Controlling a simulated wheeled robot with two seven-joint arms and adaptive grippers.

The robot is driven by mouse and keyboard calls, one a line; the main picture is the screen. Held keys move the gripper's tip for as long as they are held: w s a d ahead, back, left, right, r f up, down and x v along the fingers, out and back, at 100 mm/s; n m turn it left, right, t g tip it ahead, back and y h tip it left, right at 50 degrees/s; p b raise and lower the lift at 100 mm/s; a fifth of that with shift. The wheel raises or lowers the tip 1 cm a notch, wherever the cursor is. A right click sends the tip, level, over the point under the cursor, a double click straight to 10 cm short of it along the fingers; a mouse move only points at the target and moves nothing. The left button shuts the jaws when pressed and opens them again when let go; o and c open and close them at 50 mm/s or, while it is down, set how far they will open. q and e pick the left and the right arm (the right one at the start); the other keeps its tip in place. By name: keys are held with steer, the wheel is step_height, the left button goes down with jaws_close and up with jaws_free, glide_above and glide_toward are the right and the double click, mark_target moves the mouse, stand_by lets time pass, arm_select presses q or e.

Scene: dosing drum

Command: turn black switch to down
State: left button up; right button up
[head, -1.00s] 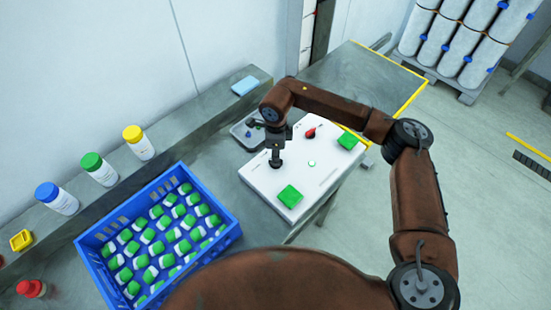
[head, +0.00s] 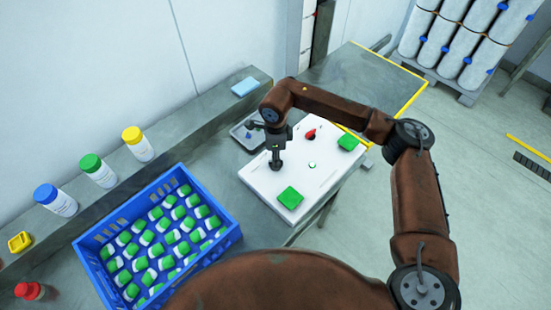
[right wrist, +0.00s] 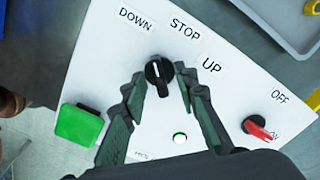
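The black switch (right wrist: 158,76) is a round knob on a white control panel (right wrist: 235,90), with DOWN, STOP and UP labels around it. Its white mark appears to point toward the DOWN label (right wrist: 137,18). My right gripper (right wrist: 161,73) is open, with a fingertip on each side of the knob. I cannot tell whether the fingers touch it. In the head view my right gripper (head: 275,164) points down over the panel's left part and hides the switch. My left gripper is not in view.
A red switch (right wrist: 258,128) and green square blocks (right wrist: 80,124) are also on the panel. A blue crate (head: 228,236) of green-and-white items stands left of the panel. A grey tray (head: 240,134) lies behind it. Bottles (head: 100,170) stand on the ledge.

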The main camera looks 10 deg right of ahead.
step_height(320, 180, up, 12)
stand_by(0.7)
steer(key=shift+f, duration=0.1)
stand_by(0.3)
